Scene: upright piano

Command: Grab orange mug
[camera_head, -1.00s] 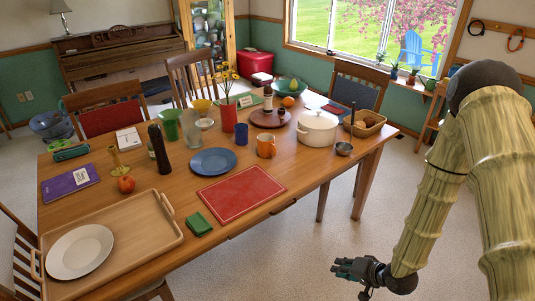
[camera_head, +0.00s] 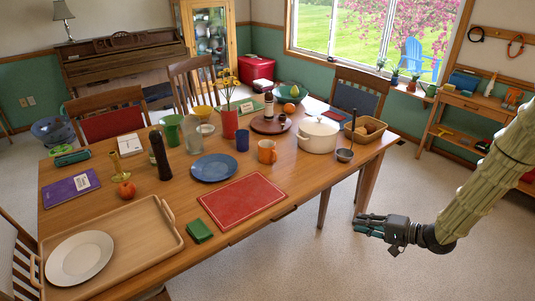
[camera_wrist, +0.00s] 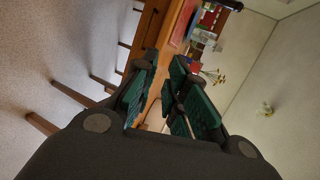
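The orange mug (camera_head: 267,151) stands upright on the wooden table (camera_head: 310,176), near its right front part, between the blue cup (camera_head: 242,139) and the white pot (camera_head: 318,135). My gripper (camera_head: 361,225) is in the air off the table's right front edge, to the right of and apart from the mug. In the wrist view my gripper (camera_wrist: 162,75) has its green-padded fingers spread, with nothing between them. I cannot make out the mug in the wrist view; the table (camera_wrist: 172,42) shows there tilted beyond the fingers.
A red placemat (camera_head: 242,199) lies in front of the mug, and a blue plate (camera_head: 213,167) to its left. A ladle (camera_head: 344,155) and a bread basket (camera_head: 370,133) are by the pot. Floor (camera_head: 330,265) is clear around my gripper.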

